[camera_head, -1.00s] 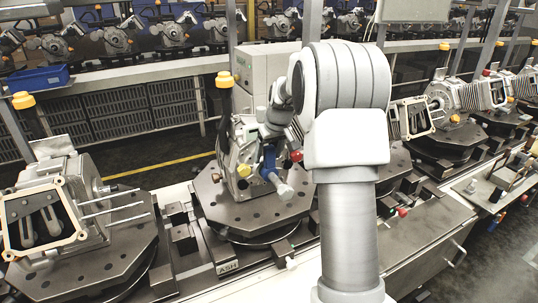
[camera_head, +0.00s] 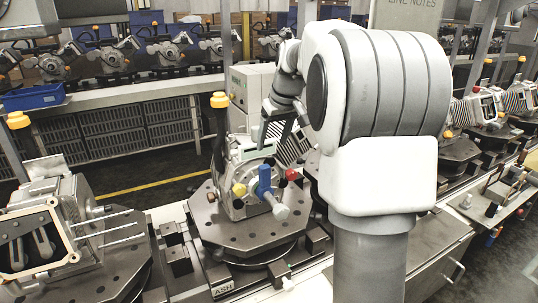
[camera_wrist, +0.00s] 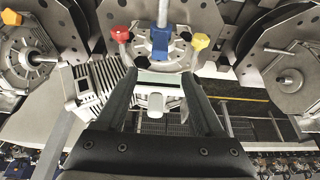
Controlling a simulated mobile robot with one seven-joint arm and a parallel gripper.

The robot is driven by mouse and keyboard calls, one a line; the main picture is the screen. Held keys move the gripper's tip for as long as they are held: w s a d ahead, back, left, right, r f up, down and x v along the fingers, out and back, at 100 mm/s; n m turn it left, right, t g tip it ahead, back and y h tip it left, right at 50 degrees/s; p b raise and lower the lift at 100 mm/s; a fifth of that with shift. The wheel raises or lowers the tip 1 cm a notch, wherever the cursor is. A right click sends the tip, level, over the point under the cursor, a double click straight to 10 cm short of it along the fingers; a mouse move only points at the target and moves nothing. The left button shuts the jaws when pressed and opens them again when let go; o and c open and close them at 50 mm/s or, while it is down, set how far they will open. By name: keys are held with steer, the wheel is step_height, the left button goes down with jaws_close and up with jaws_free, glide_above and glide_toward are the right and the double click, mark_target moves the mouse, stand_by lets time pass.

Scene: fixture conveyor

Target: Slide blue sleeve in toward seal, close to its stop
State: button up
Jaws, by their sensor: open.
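In the wrist view the blue sleeve (camera_wrist: 160,42) is on the same rod, at the top middle. My gripper (camera_head: 277,128) is above and behind the sleeve, apart from it. In the wrist view my gripper (camera_wrist: 160,78) is open, with both fingers apart and nothing held between them. I cannot make out the seal or the stop.
A red knob (camera_head: 291,174) and a yellow knob (camera_head: 239,189) flank the sleeve. The housing stands on a dark octagonal plate (camera_head: 225,238). Another housing with long rods (camera_head: 50,230) stands at left. A yellow-capped post (camera_head: 219,100) rises behind.

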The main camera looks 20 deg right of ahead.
steer(key=shift+v, duration=1.35)
steer(key=s+a+r, duration=0.2)
steer(key=s+a, duration=0.8)
steer(key=s, duration=0.3)
steer(key=s+a+f, duration=0.3)
steer(key=s+f, duration=0.1)
steer(key=s, duration=0.4)
steer(key=s+a+f+t, duration=0.1)
steer(key=s+a+f, duration=0.2)
steer(key=s, duration=0.5)
steer(key=shift+s+a+f, duration=0.15)
steer(key=shift+a+f, duration=0.15)
steer(key=shift+f, duration=0.35)
